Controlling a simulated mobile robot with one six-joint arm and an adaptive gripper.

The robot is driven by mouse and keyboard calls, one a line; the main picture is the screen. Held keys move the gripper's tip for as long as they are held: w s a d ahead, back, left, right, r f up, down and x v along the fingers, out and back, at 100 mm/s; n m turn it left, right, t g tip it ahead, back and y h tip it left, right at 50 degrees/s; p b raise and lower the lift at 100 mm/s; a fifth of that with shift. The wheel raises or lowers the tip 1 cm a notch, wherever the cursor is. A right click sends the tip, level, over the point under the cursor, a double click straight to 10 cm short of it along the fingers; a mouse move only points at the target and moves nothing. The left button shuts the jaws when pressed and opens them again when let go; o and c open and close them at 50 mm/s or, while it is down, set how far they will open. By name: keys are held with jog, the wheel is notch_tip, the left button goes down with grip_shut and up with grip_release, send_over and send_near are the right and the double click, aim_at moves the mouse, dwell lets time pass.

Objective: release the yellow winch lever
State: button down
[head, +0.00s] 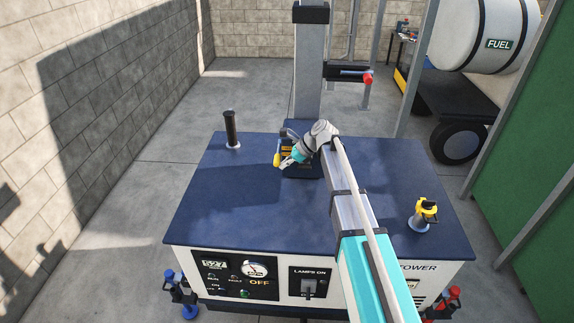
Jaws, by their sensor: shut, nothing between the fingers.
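The yellow winch lever (277,160) shows as a small yellow grip at the left side of the dark winch (302,171), at the foot of the mast. My gripper (287,163) is small in the head view, just right of the lever grip and in front of the winch. It is shut and empty. It is very close to the lever, but I cannot tell whether they touch. My gripper and wrist hide part of the winch and any shaft of the lever.
The dark blue cabinet top (220,205) is mostly clear. A black exhaust pipe (231,130) stands at its back left, and a yellow-and-black fitting (427,209) at its right. The grey mast (308,70) rises behind the winch. A white fuel tank (480,35) is at the back right.

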aim_at(279, 158)
jog(key=shift+w+r+p, duration=0.2)
jog(key=shift+r+p, duration=1.95)
jog(key=shift+r, duration=0.05)
jog(key=d+r+p, duration=0.1)
jog(key=r, duration=0.1)
jog(key=w+d+r+p, duration=0.1)
jog(key=d+p, duration=0.1)
jog(key=d+r+p, duration=0.2)
jog(key=shift+w+d+r, duration=0.2)
jog(key=shift+w+r, duration=0.1)
jog(key=shift+w, duration=0.05)
jog(key=shift+w+d+r+p, duration=0.2)
jog(key=shift+d+r+p, duration=0.35)
jog(key=shift+d+p, duration=0.3)
jog(key=shift+f, duration=0.1)
